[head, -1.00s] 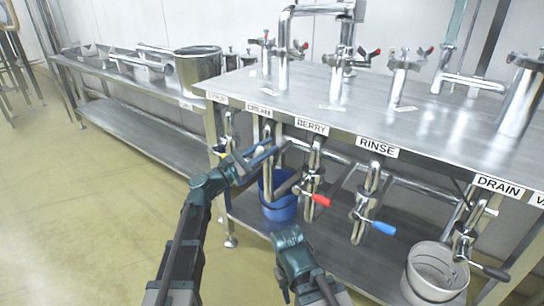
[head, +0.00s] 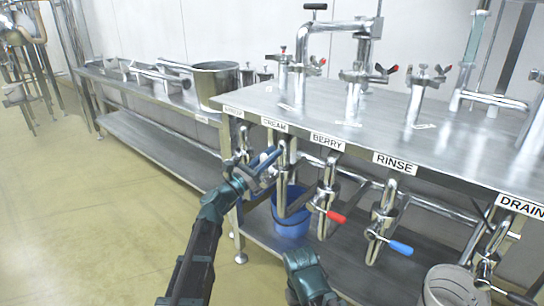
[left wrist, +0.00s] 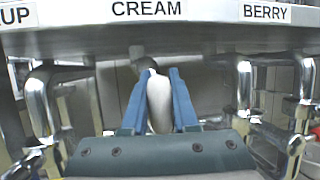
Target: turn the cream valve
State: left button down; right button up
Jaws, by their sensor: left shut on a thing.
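The cream valve (head: 283,188) is a steel pipe fitting under the table edge, below the CREAM label (head: 274,124). In the left wrist view its pale handle (left wrist: 159,103) stands between two blue fingers, under the CREAM label (left wrist: 147,9). My left gripper (head: 270,158) is at the valve's upper part, shut on the handle; it also shows in the left wrist view (left wrist: 159,78). The fingers hide most of the handle in the head view. Part of my right arm shows at the bottom middle of the head view, but its gripper fingers do not show.
To the right are the berry valve with a red handle (head: 336,216) and the rinse valve with a blue handle (head: 400,248). A blue bucket (head: 291,222) stands on the lower shelf below the cream valve. A grey bucket (head: 447,288) is at the lower right. Floor at left is clear.

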pick_arm(q)
jog(key=c, duration=0.7)
grip_release()
jog(key=shift+b+v, duration=2.7)
jog(key=shift+v, duration=4.25)
jog(key=shift+d, duration=0.1)
